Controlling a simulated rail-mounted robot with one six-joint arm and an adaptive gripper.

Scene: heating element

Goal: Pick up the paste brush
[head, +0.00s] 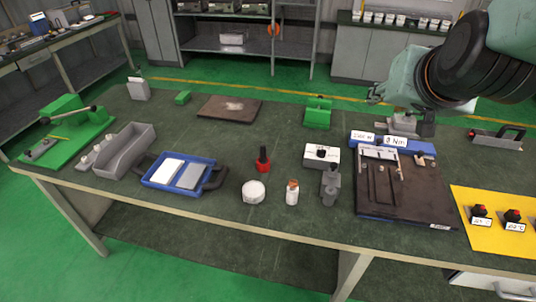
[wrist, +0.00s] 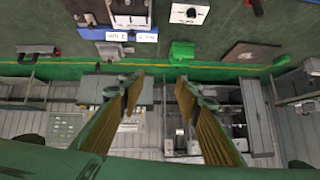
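I cannot tell for sure which thing is the paste brush. Small upright candidates stand near the middle front of the table in the head view: a red piece with a dark top (head: 263,158), a white round jar (head: 253,192), a small white bottle with a brown top (head: 292,192) and a grey upright piece (head: 330,186). My gripper (head: 377,93) is raised over the far right part of the table, well away from these. In the wrist view my gripper (wrist: 158,95) has its two fingers wide apart with nothing between them.
A dark plate fixture with a blue back bar (head: 408,146) and a yellow board (head: 500,230) fill the right side. A blue tray (head: 150,183), a grey bin (head: 136,138) and a green fixture (head: 65,115) stand at left. A flat brown board (head: 230,108) lies behind.

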